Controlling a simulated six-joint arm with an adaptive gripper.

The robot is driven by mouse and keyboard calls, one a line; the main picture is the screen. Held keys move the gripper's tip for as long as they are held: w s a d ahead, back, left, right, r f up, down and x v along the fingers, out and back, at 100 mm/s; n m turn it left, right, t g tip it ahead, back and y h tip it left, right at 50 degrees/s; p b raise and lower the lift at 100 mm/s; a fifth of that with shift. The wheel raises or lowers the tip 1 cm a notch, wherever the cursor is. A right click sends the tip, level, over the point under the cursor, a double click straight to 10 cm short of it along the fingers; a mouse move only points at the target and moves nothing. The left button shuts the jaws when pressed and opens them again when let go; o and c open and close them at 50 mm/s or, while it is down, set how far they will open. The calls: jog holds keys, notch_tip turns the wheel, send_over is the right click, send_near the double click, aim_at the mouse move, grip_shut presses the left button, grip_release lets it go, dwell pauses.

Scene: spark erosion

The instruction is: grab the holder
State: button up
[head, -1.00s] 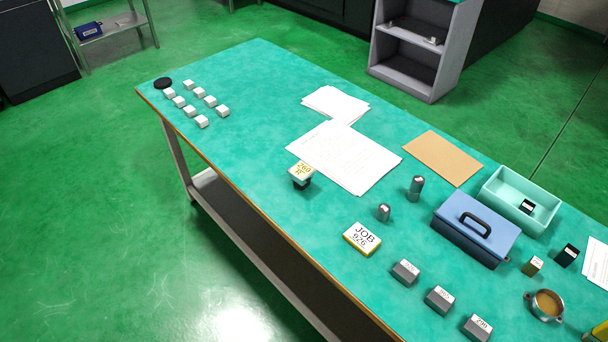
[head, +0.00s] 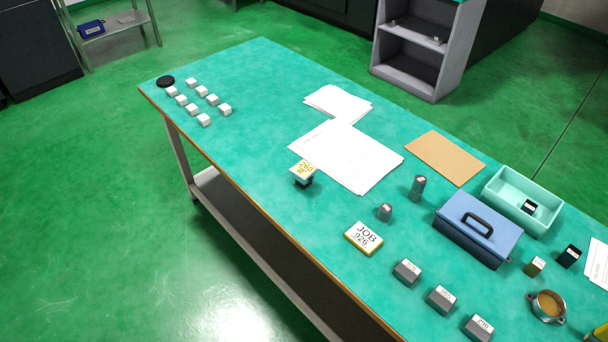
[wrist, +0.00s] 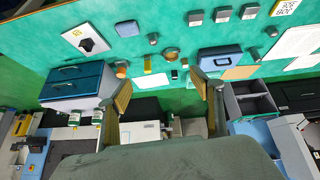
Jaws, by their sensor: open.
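A small block with a pale top, a yellow-marked label and a black base (head: 303,173) stands on the teal bench beside the papers in the head view. It looks like a holder, but its label is too small to read surely. In the wrist view a white plate with a yellow label and a dark round part (wrist: 87,42) lies on the bench; I cannot tell whether it is a holder. My gripper (wrist: 164,92) is open and empty in the wrist view, its two tan-padded fingers wide apart. It is apart from both pieces.
A yellow JOB block (head: 363,238), several grey blocks (head: 441,298), two metal cylinders, a blue toolbox (head: 478,228), a pale green tray (head: 495,188) and a metal ring cup (head: 547,306) crowd the bench's right part. A blue drawer unit (wrist: 72,85) shows in the wrist view.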

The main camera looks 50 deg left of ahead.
jog(key=w+a+r+n+t+y, duration=0.1)
jog(key=w+a+r+n+t, duration=0.1)
jog(key=w+a, duration=0.65)
jog(key=w+a+r+n+t+y, duration=0.1)
jog(key=w+a+n, duration=0.15)
jog(key=w, duration=1.15)
jog(key=w+a+f+n+y, duration=0.2)
jog(key=w+a, duration=0.3)
jog(key=a, duration=0.5)
jog(key=w+a+f+n+y, duration=0.25)
jog(key=w+a, duration=0.25)
jog(key=a, duration=0.5)
jog(key=a+f+n+y, duration=0.25)
jog(key=a+f, duration=0.25)
jog(key=a, duration=0.5)
jog(key=n+g+y, duration=0.4)
jog(key=g+y, duration=0.1)
jog(key=g, duration=0.1)
send_over(304, 176)
jog(key=w+d, duration=1)
notch_tip(304, 176, down, 14)
jog(key=s+a+f+g, duration=0.1)
jog(key=s+f, duration=0.1)
jog(key=s+a+f+n+g, duration=0.1)
jog(key=s+a+f, duration=0.1)
jog(key=s, duration=0.1)
jog(key=s+a+f+n+g+y, duration=0.1)
jog(key=s, duration=0.2)
jog(key=shift+a+f+g, duration=0.3)
jog(key=shift+a+f, duration=0.1)
